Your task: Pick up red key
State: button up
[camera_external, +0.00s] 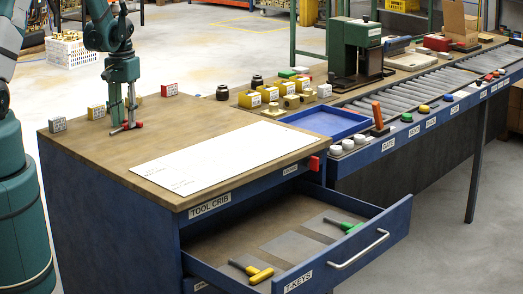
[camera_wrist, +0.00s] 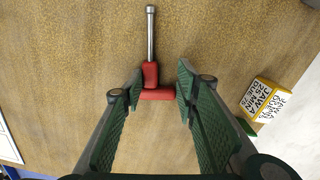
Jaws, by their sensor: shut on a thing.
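The red key (camera_external: 138,125) is at the wooden bench top, toward its back left. In the wrist view the red key (camera_wrist: 156,94) has a red T-shaped handle and a silver shaft pointing up the picture. My gripper (camera_external: 124,110) points straight down over it. In the wrist view my gripper (camera_wrist: 160,85) has its green ribbed fingers on both sides of the handle's crossbar, shut on it. Whether the key touches the bench or is slightly raised cannot be told.
A yellow labelled block (camera_wrist: 266,99) lies right of the key. Other small blocks (camera_external: 58,124) stand near the bench's back edge. A white sheet (camera_external: 225,160) covers the bench front. The open drawer (camera_external: 300,225) holds a yellow key (camera_external: 258,273) and a green key (camera_external: 347,226).

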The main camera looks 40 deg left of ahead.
jog(key=shift+r, duration=0.2)
notch_tip(320, 180, up, 10)
jog(key=shift+f, duration=0.2)
dwell(0.7)
